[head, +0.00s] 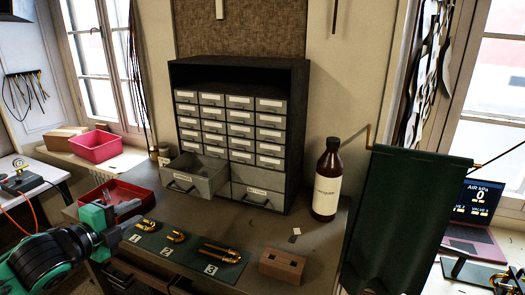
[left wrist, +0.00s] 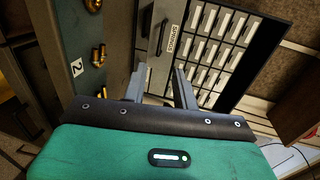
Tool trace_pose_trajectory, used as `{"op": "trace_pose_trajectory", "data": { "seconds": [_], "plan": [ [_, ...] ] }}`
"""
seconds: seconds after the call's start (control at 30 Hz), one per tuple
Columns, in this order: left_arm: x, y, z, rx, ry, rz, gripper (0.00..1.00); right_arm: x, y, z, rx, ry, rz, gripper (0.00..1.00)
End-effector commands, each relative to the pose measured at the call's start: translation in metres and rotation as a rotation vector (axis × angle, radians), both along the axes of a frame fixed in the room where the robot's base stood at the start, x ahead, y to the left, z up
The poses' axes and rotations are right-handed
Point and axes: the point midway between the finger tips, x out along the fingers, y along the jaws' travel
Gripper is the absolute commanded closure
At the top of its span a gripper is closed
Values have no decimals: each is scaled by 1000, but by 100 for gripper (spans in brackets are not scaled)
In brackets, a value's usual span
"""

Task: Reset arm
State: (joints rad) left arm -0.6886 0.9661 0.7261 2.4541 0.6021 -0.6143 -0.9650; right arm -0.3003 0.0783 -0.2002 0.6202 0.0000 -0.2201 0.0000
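My left gripper (head: 131,208) is in the lower left of the head view, in front of the red tray (head: 142,193) and left of the numbered green mat (head: 190,250). In the left wrist view its two grey fingers (left wrist: 160,86) stand apart with nothing seen between them, so it is open. Beyond them is the grey drawer cabinet (left wrist: 205,55), which stands at the back of the bench in the head view (head: 292,130). Its lower left drawer (head: 197,178) is pulled out. My right gripper is not in view.
Several brass pieces (head: 177,236) lie on the mat. A brown block (head: 282,265) with holes and a brown bottle (head: 327,180) stand to the right. A green cloth (head: 405,220) hangs at the bench's right end. A pink bin (head: 97,146) sits at the left window.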

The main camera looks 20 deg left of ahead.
Motion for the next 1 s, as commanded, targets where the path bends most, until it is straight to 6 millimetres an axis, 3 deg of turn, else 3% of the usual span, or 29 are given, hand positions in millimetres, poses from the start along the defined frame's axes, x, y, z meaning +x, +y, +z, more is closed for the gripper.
{"op": "trace_pose_trajectory", "data": {
  "seconds": [0.17,0.27,0.33,0.47,0.6,0.7,0.83,1.0],
  "plan": [
    [-5,3,-20,-47,45,39,71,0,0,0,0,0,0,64],
    [-16,7,-61,-145,134,120,71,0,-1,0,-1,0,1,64],
    [-28,6,-99,-240,219,202,71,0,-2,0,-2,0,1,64],
    [-58,-10,-172,-434,385,368,71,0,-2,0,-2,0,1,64],
    [-93,-47,-237,-631,552,543,71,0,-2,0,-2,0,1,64],
    [-117,-82,-271,-758,657,664,71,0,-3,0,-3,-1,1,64],
    [-143,-129,-300,-890,772,800,71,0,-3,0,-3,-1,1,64],
    [-168,-183,-316,-1017,883,942,71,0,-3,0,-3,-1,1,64]
  ]
}}
